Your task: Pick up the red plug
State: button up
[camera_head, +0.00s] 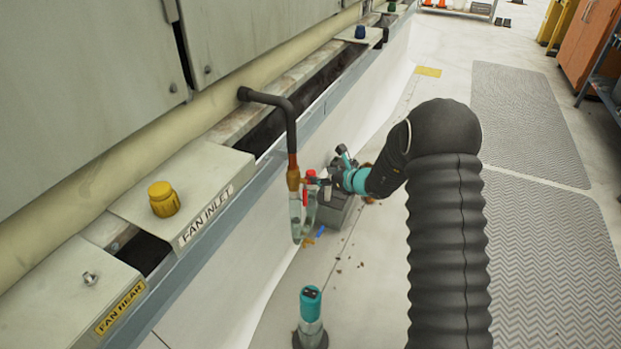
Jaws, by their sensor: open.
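A small red piece, likely the red plug (311,174), shows right of the brass fitting of a hanging pipe. It is small and partly covered by my gripper (316,184), and more red shows just below. My gripper comes in from the right on a teal wrist, with its fingers pointing left at the red piece. The fingers are open. I cannot tell whether they touch the red piece or only overlap it in the picture.
A dark pipe with a brass fitting (293,178) hangs close left of my gripper. A grey box (334,212) is below it. A yellow cap (163,198) sits on the FAN INLET panel (130,212); a blue cap (360,32) is farther back.

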aim_at(313, 173)
jog(key=shift+p+x, duration=0.4)
jog(key=shift+x, duration=2.55)
jog(key=shift+w+d, duration=0.1)
jog(key=shift+d, duration=0.05)
jog(key=c, duration=1.1)
